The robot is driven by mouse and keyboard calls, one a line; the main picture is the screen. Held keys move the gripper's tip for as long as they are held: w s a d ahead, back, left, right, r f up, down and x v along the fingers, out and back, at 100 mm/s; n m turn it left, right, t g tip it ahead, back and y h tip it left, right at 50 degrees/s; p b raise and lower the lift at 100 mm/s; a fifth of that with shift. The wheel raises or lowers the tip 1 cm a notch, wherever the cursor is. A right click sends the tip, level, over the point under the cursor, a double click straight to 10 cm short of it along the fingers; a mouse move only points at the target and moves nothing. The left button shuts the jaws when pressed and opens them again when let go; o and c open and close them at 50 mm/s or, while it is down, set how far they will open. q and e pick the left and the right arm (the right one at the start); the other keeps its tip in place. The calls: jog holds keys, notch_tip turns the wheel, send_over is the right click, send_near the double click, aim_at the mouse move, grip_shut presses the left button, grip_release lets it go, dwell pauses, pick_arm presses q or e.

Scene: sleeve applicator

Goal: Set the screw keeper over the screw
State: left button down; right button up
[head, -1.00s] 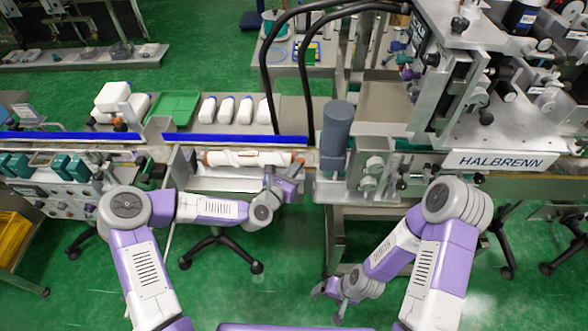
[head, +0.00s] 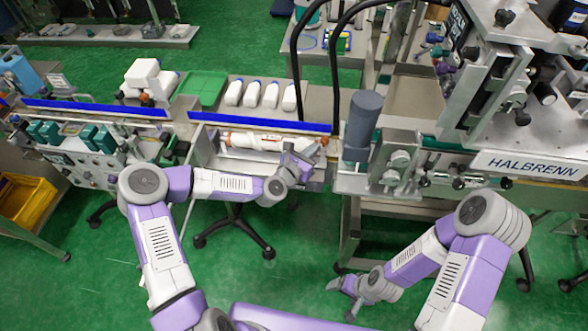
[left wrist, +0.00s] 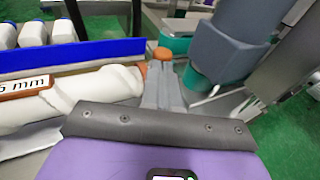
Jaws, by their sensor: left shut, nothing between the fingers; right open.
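The screw is a long white spiral roller (head: 258,139) lying level along the conveyor's front side. In the left wrist view its thick white end (left wrist: 95,92) shows at the left, beside an orange label reading "5 mm" (left wrist: 22,87). My left gripper (head: 306,152) is at the screw's right end, in front of it. In the left wrist view its grey fingers (left wrist: 162,85) are together, with nothing held. An orange knob (left wrist: 163,54) shows just beyond them. I cannot tell which part is the screw keeper. My right gripper (head: 343,296) is open and empty, low over the green floor.
A grey cylinder (head: 364,120) stands right of the screw; it is close to the left fingers in the left wrist view (left wrist: 228,45). A blue rail (head: 262,122) runs behind the screw. White bottles (head: 252,94) and a green tray (head: 202,87) sit further back.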

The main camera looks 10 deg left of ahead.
pick_arm(q)
jog(key=v, duration=1.1)
jog(key=shift+s+p, duration=0.25)
jog(key=shift+p, duration=0.15)
jog(key=shift+r, duration=0.1)
jog(key=shift+d, duration=0.1)
jog(key=s+d+f+m+g, duration=0.3)
jog(key=s+f+m+g, duration=0.2)
jog(key=s+f+m, duration=0.4)
jog(key=s+d+f+m+g, duration=0.3)
jog(key=s+f+m+g, duration=0.35)
jog(key=f+m, duration=0.5)
jog(key=s+a+f+m+g+y, duration=0.2)
jog(key=s+a+f+m, duration=0.3)
jog(key=s+m, duration=0.2)
jog(key=shift+s+m+g, duration=0.35)
jog(key=shift+m, duration=0.1)
